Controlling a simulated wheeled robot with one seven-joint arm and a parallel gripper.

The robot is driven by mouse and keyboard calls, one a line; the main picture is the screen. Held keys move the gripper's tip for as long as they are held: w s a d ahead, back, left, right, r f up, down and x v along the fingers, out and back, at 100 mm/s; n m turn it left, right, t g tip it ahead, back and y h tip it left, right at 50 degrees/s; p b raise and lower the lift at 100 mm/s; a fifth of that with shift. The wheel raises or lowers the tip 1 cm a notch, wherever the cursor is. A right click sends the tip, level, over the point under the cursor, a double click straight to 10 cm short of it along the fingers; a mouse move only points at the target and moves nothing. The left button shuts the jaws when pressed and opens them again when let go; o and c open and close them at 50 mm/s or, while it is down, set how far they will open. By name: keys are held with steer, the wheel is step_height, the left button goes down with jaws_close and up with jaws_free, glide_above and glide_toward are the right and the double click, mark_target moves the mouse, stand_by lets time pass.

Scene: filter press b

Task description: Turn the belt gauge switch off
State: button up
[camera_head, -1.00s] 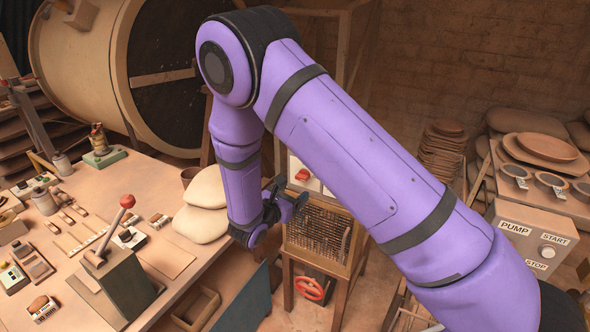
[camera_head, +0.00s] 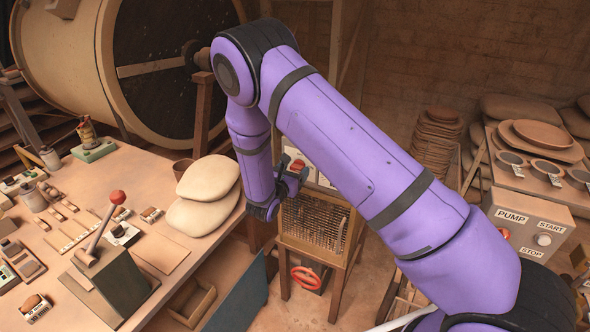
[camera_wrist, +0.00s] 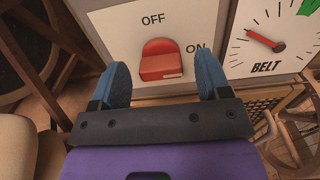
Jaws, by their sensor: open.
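The belt gauge switch is a red rocker (camera_wrist: 161,62) on a white panel (camera_wrist: 112,32), with OFF printed above it and ON to its right. Its thick red end stands out on the lower side, near the ON label's height. In the head view the red switch (camera_head: 298,165) shows just above my gripper (camera_head: 290,186), partly covered by it. In the wrist view my gripper (camera_wrist: 163,72) is open and empty. Its two blue fingers point at the panel, one on each side of the switch, with gaps between. Whether the fingertips touch the panel I cannot tell.
The BELT gauge (camera_wrist: 272,42), with a red needle, is right of the switch. A wooden stand with a mesh front (camera_head: 318,230) and a red handwheel (camera_head: 305,278) is below. A table (camera_head: 150,210) with a red-knobbed lever (camera_head: 117,197) is left; a pump box (camera_head: 528,228) is right.

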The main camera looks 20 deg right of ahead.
steer(key=shift+w+d, duration=0.35)
steer(key=c, duration=0.9)
